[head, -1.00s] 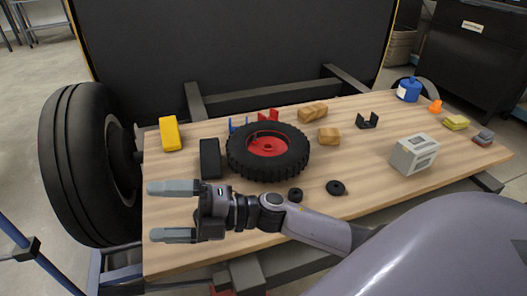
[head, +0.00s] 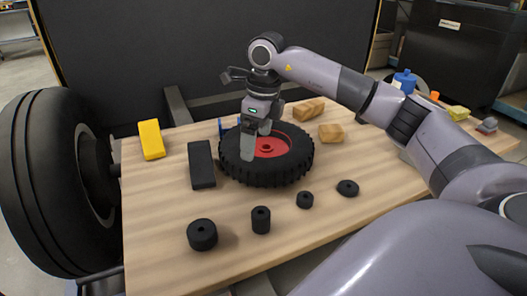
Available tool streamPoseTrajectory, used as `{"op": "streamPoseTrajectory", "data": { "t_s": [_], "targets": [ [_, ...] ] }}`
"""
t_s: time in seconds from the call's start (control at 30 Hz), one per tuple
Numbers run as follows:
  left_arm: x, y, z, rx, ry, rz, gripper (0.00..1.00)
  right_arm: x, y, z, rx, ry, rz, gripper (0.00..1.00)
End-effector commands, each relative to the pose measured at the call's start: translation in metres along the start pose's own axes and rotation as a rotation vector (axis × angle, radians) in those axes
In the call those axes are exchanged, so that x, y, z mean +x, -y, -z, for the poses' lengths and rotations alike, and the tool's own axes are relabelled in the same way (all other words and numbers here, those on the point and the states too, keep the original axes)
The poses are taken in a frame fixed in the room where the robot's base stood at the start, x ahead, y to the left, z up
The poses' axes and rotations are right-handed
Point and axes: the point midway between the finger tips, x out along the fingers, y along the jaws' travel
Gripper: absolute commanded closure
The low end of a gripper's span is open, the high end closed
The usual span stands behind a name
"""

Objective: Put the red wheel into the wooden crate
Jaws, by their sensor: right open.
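The red wheel (head: 288,172), a thick black tyre with a red hub, lies flat on the wooden table in the middle of the head view. My right gripper (head: 256,146) is over the left part of the wheel, pointing down and open. Its near finger overlaps the tyre in the picture, and I cannot tell whether it touches. The gripper hides part of the hub and the tyre's far side. My left gripper is not in view. No wooden crate is in view.
A black block (head: 201,165) stands close left of the wheel, with a yellow block (head: 151,140) beyond. Several black cylinders, one here (head: 202,235), stand in front. Wooden pieces (head: 331,132) lie to the right. A large upright tyre (head: 40,190) is at the left edge.

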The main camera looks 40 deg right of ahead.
Motion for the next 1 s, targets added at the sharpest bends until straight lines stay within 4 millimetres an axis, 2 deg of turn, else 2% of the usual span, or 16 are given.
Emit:
{"op": "streamPoseTrajectory", "data": {
  "t_s": [0.27,0.5,0.77,0.87,1.0],
  "targets": [
    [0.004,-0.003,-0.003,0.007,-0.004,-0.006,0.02,0.029,0.001,0.0,0.001,-0.004,0.001,0.0],
    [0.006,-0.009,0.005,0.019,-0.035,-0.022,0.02,0.064,0.002,-0.002,0.001,-0.003,0.0,0.0],
    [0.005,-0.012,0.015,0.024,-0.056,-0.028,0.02,0.067,0.002,-0.003,-0.001,-0.001,0.0,0.0],
    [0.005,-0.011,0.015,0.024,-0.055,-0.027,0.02,0.067,0.002,-0.003,-0.001,-0.001,0.0,0.29],
    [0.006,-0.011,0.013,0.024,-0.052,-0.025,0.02,0.067,0.002,-0.003,-0.001,-0.001,0.0,0.75]
  ]
}}
